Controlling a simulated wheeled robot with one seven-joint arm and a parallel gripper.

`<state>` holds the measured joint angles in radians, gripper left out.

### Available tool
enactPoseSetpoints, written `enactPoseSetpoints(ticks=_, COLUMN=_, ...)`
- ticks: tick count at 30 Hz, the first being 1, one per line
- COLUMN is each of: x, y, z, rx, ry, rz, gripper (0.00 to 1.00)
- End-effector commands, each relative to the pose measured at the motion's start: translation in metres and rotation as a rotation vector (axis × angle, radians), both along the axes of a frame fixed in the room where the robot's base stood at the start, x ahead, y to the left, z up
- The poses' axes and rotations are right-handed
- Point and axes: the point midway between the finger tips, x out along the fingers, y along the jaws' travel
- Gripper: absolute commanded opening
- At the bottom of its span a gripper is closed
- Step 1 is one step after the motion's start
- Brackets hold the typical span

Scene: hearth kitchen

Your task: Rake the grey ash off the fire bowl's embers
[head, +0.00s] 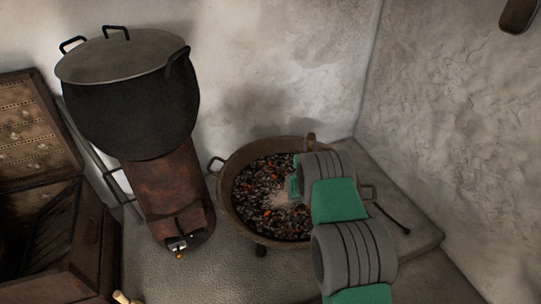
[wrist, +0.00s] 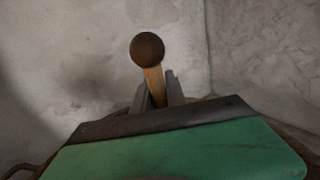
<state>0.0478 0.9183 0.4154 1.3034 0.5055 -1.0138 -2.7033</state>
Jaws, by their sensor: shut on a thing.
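The fire bowl (head: 232,220) stands on a low stone ledge in the corner, full of dark coals with glowing orange embers (head: 267,212). Pale grey ash (head: 284,198) lies near the middle, partly hidden by my arm. My gripper (wrist: 157,92) is shut on a wooden handle (wrist: 153,80) with a dark ball end. That ball (head: 310,137) shows at the bowl's far rim in the head view. A thin dark rod (head: 390,216) sticks out right of my arm, roughly in line with the handle; I cannot tell if they join.
A big black lidded pot (head: 130,100) sits on a rusty stove (head: 165,185) left of the bowl. An open wooden chest (head: 70,235) stands at far left. Rough walls close off the back and right. Bare ledge (head: 425,225) shows at right.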

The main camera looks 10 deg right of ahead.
Motion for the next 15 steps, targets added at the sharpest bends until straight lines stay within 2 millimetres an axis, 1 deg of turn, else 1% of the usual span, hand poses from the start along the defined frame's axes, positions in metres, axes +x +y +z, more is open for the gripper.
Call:
enactPoseSetpoints(ticks=1, x=-0.001, y=0.001, z=0.006, rx=0.000, ry=0.003, rz=0.001, gripper=0.00)
enactPoseSetpoints(ticks=3, x=-0.001, y=0.001, z=0.013, rx=0.000, ry=0.003, rz=0.001, gripper=0.00)
enactPoseSetpoints(ticks=12, x=0.000, y=0.006, z=0.040, rx=0.000, ry=0.002, rz=0.008, gripper=0.00)
enactPoseSetpoints(ticks=15, x=0.000, y=0.008, z=0.047, rx=0.000, ry=0.003, rz=0.009, gripper=0.00)
